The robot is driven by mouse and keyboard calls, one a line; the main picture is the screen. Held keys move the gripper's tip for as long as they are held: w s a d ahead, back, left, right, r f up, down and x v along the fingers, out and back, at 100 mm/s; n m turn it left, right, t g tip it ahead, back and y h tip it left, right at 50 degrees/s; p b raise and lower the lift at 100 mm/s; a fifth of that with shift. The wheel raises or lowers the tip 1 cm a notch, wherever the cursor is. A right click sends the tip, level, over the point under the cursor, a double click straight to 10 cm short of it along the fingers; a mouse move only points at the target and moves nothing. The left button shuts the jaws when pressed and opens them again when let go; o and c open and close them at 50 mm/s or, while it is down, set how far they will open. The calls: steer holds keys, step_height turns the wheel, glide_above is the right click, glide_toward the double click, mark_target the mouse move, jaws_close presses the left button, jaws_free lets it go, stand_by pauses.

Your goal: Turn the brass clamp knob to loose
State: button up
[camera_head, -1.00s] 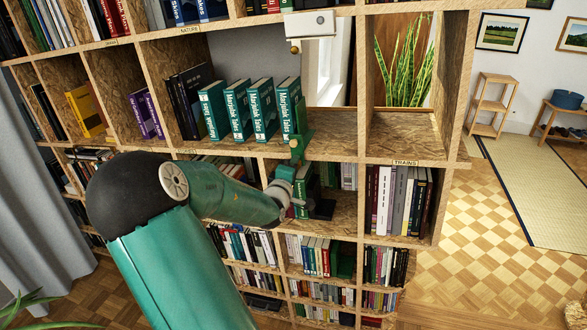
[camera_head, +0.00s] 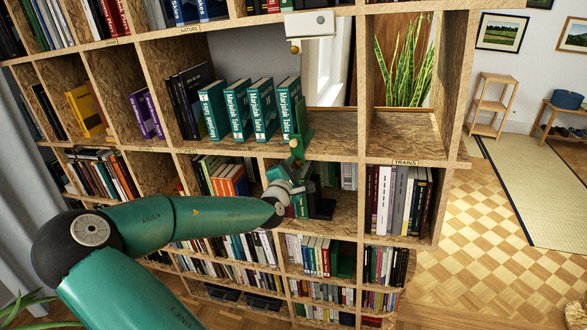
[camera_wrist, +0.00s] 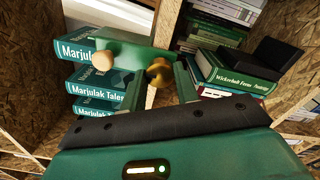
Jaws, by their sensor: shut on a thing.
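The brass clamp knob (camera_wrist: 159,71) shows in the wrist view as a round, dark gold knob on the green clamp (camera_wrist: 130,52). A pale wooden knob (camera_wrist: 104,60) sits on the same clamp to its left. In the head view, the clamp (camera_head: 302,125) stands at the shelf edge, right of a row of teal books. My gripper (camera_wrist: 160,85) has one green finger on each side of the brass knob and is shut on it. In the head view, my gripper (camera_head: 296,172) is just below the clamp and largely hides the knob. I cannot read the knob's turn position.
Teal Marjulak Tales books (camera_head: 236,110) stand left of the clamp. A green book (camera_wrist: 235,75) and a black object (camera_wrist: 272,62) are close on the right in the wrist view. OSB shelf walls (camera_head: 345,140) surround the arm. The wooden floor (camera_head: 490,230) at right is clear.

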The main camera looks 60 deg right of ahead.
stand_by(0.4)
steer(key=o, duration=1)
steer(key=shift+c, duration=0.2)
steer(key=s+a, duration=0.2)
steer(key=a, duration=1.1)
steer(key=shift+a, duration=0.35)
steer(key=shift+s+f, duration=0.1)
